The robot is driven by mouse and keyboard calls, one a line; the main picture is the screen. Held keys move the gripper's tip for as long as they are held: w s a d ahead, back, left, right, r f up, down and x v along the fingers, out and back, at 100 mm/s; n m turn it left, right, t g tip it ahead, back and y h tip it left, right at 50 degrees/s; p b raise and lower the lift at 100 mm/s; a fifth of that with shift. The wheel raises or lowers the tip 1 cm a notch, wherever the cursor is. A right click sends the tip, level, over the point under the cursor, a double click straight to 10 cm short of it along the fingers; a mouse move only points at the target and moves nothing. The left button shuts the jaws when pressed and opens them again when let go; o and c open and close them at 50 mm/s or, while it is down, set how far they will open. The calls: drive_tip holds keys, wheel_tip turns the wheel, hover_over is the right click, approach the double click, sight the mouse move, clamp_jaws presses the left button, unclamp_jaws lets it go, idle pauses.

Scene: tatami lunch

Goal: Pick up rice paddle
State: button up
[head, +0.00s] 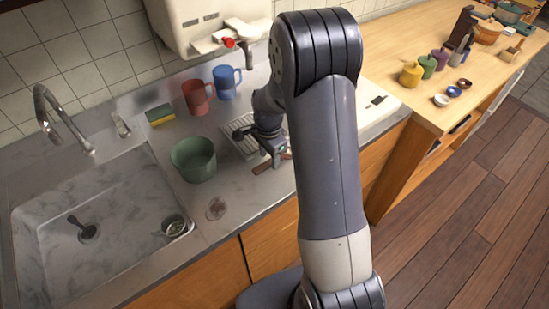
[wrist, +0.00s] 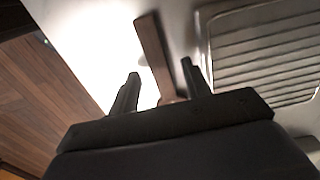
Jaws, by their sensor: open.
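A brown wooden strip, which looks like the rice paddle (wrist: 151,42), lies on the steel counter in the wrist view. My gripper (wrist: 160,69) is open, with one finger on each side of the strip. Its near end is hidden behind the gripper body. I cannot tell whether the fingers touch it. In the head view my gripper (head: 276,154) is low over the counter near its front edge, and a brown piece of the paddle (head: 261,167) shows beside it.
A ribbed metal rack (wrist: 265,60) lies just right of the gripper in the wrist view. A green bowl (head: 194,160), red mug (head: 196,97), blue mug (head: 226,82) and sponge (head: 160,115) stand nearby. A sink (head: 100,225) is at left.

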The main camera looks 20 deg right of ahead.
drive_tip(key=shift+f, duration=0.65)
drive_tip(key=shift+c, duration=0.3)
clamp_jaws()
